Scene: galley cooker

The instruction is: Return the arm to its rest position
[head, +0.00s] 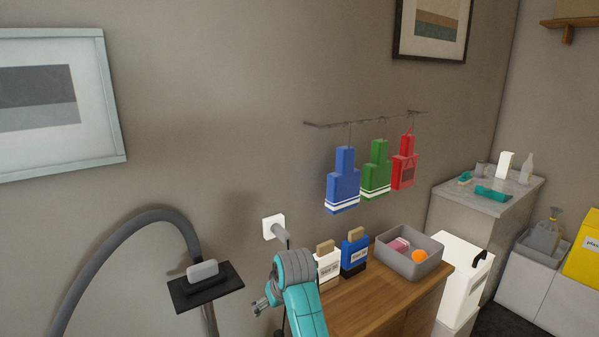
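My teal and grey arm rises from the bottom of the head view, in front of the wooden cabinet's left end. My gripper (262,303) shows small and partly hidden at the left side of the arm's grey joint. It points left, and it is too small to tell whether its fingers are open or shut. I see nothing held in it. The wall socket with a grey plug (273,227) is above the arm, and a dark cord hangs down behind the arm.
The wooden cabinet (375,298) carries a white box (328,263), a blue box (354,255) and a grey bin (403,266) with an orange ball (419,256). Blue, green and red hangings (377,170) are on a wall rail. A dark stand (205,290) with a grey hose is at left.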

